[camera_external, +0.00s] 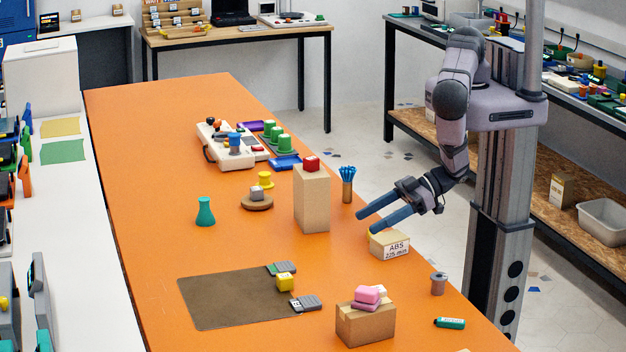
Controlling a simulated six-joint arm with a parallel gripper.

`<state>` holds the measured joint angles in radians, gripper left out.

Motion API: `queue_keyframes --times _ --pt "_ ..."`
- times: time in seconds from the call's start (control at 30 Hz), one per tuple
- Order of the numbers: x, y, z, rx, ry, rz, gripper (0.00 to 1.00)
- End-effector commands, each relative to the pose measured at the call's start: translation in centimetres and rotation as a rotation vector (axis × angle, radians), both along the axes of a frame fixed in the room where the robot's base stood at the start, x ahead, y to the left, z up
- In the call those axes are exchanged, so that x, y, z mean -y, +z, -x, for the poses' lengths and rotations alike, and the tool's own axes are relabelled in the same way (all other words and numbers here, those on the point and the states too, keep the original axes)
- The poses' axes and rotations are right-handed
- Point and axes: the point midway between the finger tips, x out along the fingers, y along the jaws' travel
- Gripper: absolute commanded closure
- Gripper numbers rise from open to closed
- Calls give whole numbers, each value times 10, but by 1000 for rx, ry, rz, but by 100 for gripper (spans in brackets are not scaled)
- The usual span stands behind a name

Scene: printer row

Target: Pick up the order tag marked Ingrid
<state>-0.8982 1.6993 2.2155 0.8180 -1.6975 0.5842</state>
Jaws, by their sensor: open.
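My gripper (383,217) is open and empty, its two blue fingers pointing left over the right edge of the orange table, just above the ABS box. Two small flat grey pieces lie by the brown mat (225,300): one (283,268) at its far right corner, the other (305,303) at its right edge. They could be tags, but any writing is too small to read. I cannot tell which thing, if any, is marked Ingrid. Both pieces are left of my gripper and well apart from it.
A tall cardboard box (311,200) with a red block stands left of my gripper. The ABS box (389,245) is below it. A box with pink pieces (365,321) stands in front. The table's left side is mostly clear.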

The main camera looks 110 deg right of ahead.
Motion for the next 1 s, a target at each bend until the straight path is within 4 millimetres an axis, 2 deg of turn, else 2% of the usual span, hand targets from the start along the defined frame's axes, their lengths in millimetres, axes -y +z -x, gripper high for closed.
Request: queue_keyframes --times 0.6,1.0 --pt "1 -17 -40 1 -4 -2 41" --pt "0 -18 -44 1 0 -1 41"
